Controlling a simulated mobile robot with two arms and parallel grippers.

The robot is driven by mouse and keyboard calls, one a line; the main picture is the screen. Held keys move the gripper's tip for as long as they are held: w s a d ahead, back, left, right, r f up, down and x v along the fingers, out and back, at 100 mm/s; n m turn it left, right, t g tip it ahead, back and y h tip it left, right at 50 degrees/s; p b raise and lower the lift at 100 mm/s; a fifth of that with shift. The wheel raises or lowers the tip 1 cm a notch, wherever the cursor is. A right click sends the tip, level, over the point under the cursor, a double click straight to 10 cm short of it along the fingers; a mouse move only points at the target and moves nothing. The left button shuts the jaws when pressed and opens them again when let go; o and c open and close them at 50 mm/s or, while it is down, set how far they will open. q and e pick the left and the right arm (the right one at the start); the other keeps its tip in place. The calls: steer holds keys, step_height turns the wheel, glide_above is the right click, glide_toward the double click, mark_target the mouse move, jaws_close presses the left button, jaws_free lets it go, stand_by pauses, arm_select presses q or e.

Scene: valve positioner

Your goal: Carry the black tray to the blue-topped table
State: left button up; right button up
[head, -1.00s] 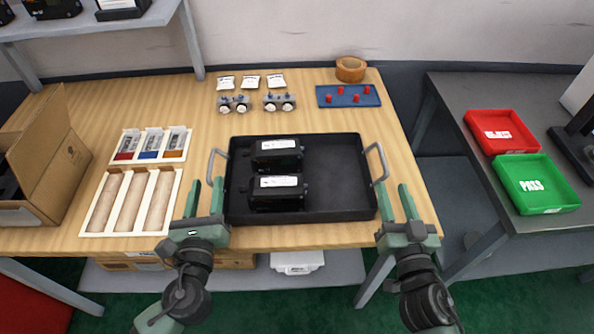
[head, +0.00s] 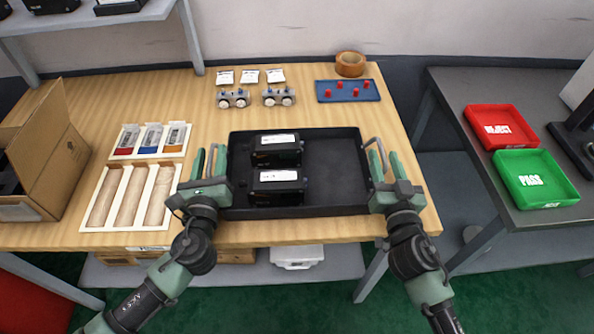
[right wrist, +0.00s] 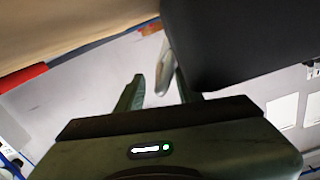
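The black tray (head: 335,190) lies flat on the wooden workbench and carries two black boxy devices (head: 277,150) with white labels. It has a metal handle on each short side. My left gripper (head: 209,160) is at the left handle, fingers apart with the handle seemingly between them. My right gripper (head: 386,165) is at the right handle (head: 374,143), also with fingers apart. In the right wrist view the handle (right wrist: 165,68) shows between the spread fingers, beside the tray's dark wall (right wrist: 235,45). No blue-topped table is in view.
The workbench (head: 270,232) also holds a cardboard box (head: 55,170), a tray of wooden cylinders (head: 130,197), small valve parts, a blue tray (head: 347,91) and tape (head: 350,64). A grey table (head: 480,92) with red and green trays stands right, across a gap.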

arm_select(q)
jaws_close()
arm_select(e)
jaws_close()
arm_select(q)
steer(key=shift+a, duration=0.1)
arm_select(e)
steer(key=shift+d, duration=0.1)
